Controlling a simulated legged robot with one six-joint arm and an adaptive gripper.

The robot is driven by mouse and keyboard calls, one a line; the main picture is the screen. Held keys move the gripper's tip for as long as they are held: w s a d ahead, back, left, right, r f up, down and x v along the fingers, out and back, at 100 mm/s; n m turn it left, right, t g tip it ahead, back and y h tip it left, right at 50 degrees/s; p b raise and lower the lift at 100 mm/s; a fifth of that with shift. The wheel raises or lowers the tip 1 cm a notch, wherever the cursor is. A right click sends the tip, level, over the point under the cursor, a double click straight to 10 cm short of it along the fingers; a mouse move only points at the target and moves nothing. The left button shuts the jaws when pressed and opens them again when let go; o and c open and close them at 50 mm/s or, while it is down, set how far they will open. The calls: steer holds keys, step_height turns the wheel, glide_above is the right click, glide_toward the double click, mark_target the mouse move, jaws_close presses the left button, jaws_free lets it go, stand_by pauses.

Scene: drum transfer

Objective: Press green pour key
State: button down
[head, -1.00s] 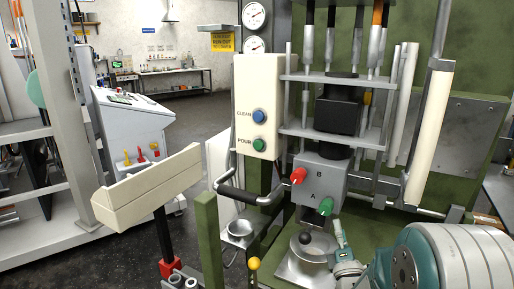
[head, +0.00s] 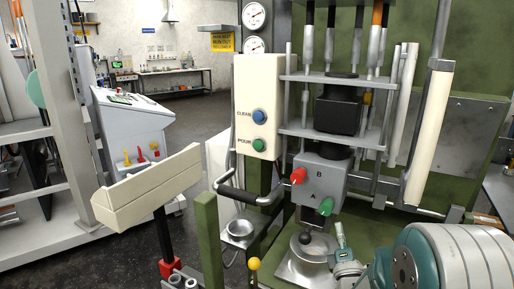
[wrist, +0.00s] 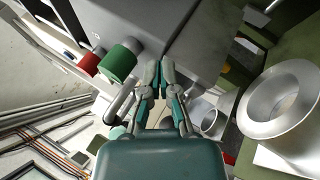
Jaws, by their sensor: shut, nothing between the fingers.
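The green POUR key (head: 259,145) is a round button on a cream panel (head: 253,95), beside the printed word POUR. The blue CLEAN button (head: 259,116) sits above it. My gripper (head: 340,230) is low at the right, below the grey valve box and well apart from the panel, partly hidden by my arm. In the wrist view my gripper (wrist: 160,66) is shut with nothing held. It points up beside the valve box's green A knob (wrist: 118,64). I cannot make out the POUR key in the wrist view.
The grey valve box (head: 325,181) carries a red B knob (head: 299,175) and the green knob. A black padded bar (head: 246,194) juts out below the panel. A cream tray (head: 148,187) stands left, and a metal funnel (wrist: 285,102) shows right in the wrist view.

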stand_by(0.5)
steer(key=shift+r+m+g, duration=0.3)
steer(key=shift+r+m, duration=0.1)
steer(key=shift+m, duration=0.1)
steer(key=shift+s+r+m+g, duration=0.1)
steer(key=shift+r+m+g, duration=0.35)
steer(key=shift+m+g, duration=0.5)
steer(key=shift+s+a+r+m+h, duration=0.1)
steer(key=shift+s+r+m+h, duration=0.1)
steer(key=shift+m+h, duration=0.4)
steer(key=s+a+r+m+g, duration=0.1)
steer(key=s+m+g, duration=0.55)
steer(key=s, duration=0.35)
steer(key=s+a+r+m+g, duration=0.1)
steer(key=s+a+m+g, duration=0.1)
steer(key=s+m+g, duration=0.5)
steer(key=w+a+r+n+t+y, duration=0.3)
steer(key=w+a+r+n+t, duration=0.3)
steer(key=w+a+n, duration=0.3)
steer(key=w+a+r+n+t+y, duration=0.4)
steer(key=w+a+r+n+t, duration=0.3)
steer(key=a+n, duration=0.6)
steer(key=x, duration=0.3)
steer(key=shift+a, duration=0.15)
